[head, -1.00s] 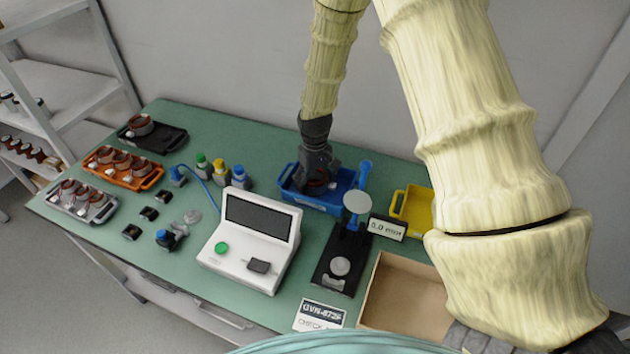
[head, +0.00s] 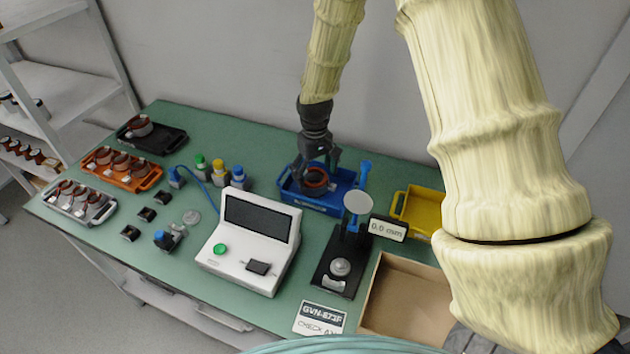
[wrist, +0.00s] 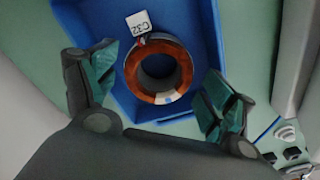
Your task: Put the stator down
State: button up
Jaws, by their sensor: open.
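The stator (head: 315,180) is a copper-brown ring with a dark bore. It lies inside the blue tray (head: 345,198) toward the back of the table. The wrist view shows the stator (wrist: 158,70) from above, with a white tag marked "C32" at its edge, on the floor of the blue tray (wrist: 205,25). My gripper (head: 319,168) is over the tray just above the stator. In the wrist view my gripper (wrist: 150,92) is open, its green-padded fingers spread to either side of the stator and apart from it.
A yellow tray (head: 418,211) stands to the right of the blue one. A gauge stand (head: 340,268) and its "0.0 mm" display (head: 387,229) are in front. A white tester (head: 250,240), an open cardboard box (head: 405,300) and trays of other stators (head: 125,165) are also on the table.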

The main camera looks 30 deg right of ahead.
notch_tip(320, 180, up, 8)
jog(key=b, duration=0.1)
jog(key=shift+b, duration=0.3)
jog(key=shift+f, duration=0.1)
jog(key=shift+s, duration=0.1)
dwell(0.4)
